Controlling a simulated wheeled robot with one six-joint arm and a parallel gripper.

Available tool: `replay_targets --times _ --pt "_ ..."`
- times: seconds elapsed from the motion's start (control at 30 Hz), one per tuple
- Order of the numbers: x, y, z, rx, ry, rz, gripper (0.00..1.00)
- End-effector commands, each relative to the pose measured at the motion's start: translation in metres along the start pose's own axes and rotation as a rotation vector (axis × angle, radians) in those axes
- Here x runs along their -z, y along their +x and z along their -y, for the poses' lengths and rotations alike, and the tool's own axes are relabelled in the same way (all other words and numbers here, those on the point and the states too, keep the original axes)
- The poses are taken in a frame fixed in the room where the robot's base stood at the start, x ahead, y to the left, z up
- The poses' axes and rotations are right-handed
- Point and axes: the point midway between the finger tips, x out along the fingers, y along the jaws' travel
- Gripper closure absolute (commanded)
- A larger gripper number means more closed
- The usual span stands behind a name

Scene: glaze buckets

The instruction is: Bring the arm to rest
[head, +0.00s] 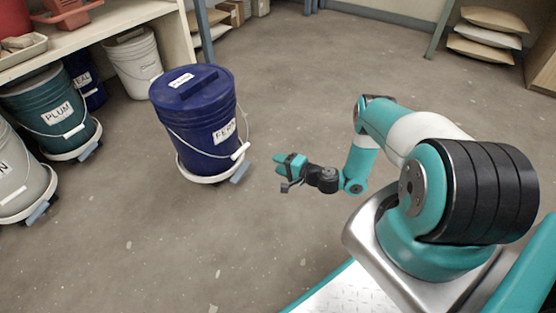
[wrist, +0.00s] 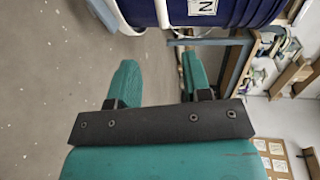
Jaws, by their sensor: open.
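My gripper (head: 281,164) is held out in front of my base over open floor in the head view. It points left, toward the blue bucket labelled FERN or similar (head: 196,100), with a gap between them. In the wrist view my gripper (wrist: 155,80) shows its two teal fingers apart with nothing between them. The blue bucket also shows at the top of the wrist view (wrist: 225,10), beyond the fingertips. The bucket is upright with its lid on, on a white wheeled dolly (head: 208,176). My arm is bent, its forearm reaching down and left from my base.
At left, a teal bucket labelled PLUM (head: 55,115), a pale bucket (head: 18,172) and a white bucket (head: 133,63) stand by a workbench (head: 115,33). Sacks (head: 488,32) lie on a rack at the upper right. The middle floor (head: 300,80) is clear.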

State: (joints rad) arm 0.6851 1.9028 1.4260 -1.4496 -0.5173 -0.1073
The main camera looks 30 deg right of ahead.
Motion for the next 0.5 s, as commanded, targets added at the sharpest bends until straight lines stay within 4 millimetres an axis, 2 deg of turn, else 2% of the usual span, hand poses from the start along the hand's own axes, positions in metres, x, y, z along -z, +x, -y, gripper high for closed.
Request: replay_targets --times 0.23,0.3,0.37,0.47,0.5 --pt "0.000 0.000 0.001 0.000 -0.001 0.001 0.55" --pt "0.000 0.003 0.007 0.000 -0.013 0.016 0.55" --pt "-0.001 0.009 0.021 -0.002 -0.040 0.050 0.55" --pt "-0.007 0.026 0.060 -0.011 -0.119 0.154 0.55" --pt "-0.013 0.034 0.082 -0.018 -0.161 0.210 0.55"
